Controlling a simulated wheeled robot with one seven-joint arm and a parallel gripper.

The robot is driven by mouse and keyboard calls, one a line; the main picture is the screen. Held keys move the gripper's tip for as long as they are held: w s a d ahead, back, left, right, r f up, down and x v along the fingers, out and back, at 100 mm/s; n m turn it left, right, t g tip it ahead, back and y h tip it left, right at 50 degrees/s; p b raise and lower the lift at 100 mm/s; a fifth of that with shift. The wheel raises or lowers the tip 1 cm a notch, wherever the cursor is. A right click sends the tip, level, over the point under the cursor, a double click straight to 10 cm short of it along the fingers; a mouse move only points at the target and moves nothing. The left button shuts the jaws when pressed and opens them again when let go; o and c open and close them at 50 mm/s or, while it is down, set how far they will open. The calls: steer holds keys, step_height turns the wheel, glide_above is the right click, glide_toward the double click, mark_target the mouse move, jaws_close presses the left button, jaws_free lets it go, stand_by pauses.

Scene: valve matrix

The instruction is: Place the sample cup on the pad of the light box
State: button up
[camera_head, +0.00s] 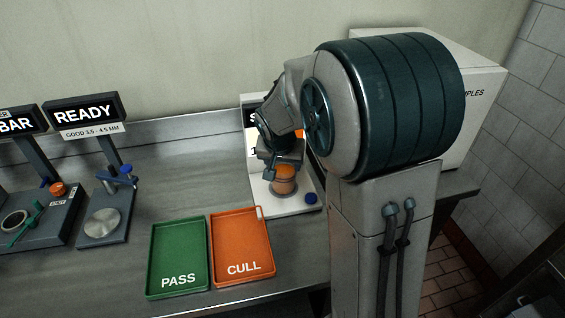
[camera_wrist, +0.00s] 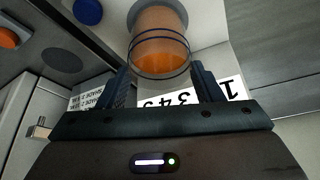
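The sample cup (camera_head: 285,180) is clear with orange contents. It stands upright on the round grey pad of the white light box (camera_head: 265,200). In the wrist view the cup (camera_wrist: 160,38) is beyond the fingertips, its base against the grey pad (camera_wrist: 184,14). My gripper (camera_wrist: 160,68) has its fingers spread at either side of the cup's near rim, with no clear grip on it. In the head view my gripper (camera_head: 277,168) is just above and behind the cup, partly hidden by my arm. The light box's sign is mostly hidden.
A blue button (camera_head: 311,198) is at the light box's front right corner. A green PASS tray (camera_head: 180,252) and an orange CULL tray (camera_head: 241,245) lie empty at front left. The READY gauge (camera_head: 104,226) stands farther left. A large white box (camera_head: 480,100) is behind my arm.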

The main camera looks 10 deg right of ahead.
steer(key=o, duration=0.3)
steer(key=shift+o, duration=0.2)
steer(key=shift+r, duration=0.15)
steer(key=v, duration=1.2)
steer(key=s+d+f+n+y, duration=0.1)
steer(key=s+f+n, duration=0.1)
steer(key=s, duration=0.8)
steer(key=s+d+f+n+g, duration=0.1)
steer(key=s+f, duration=0.3)
steer(key=s, duration=0.6)
steer(key=shift+s+n+y, duration=0.2)
steer(key=shift+n+y, duration=0.2)
steer(key=shift+n, duration=0.4)
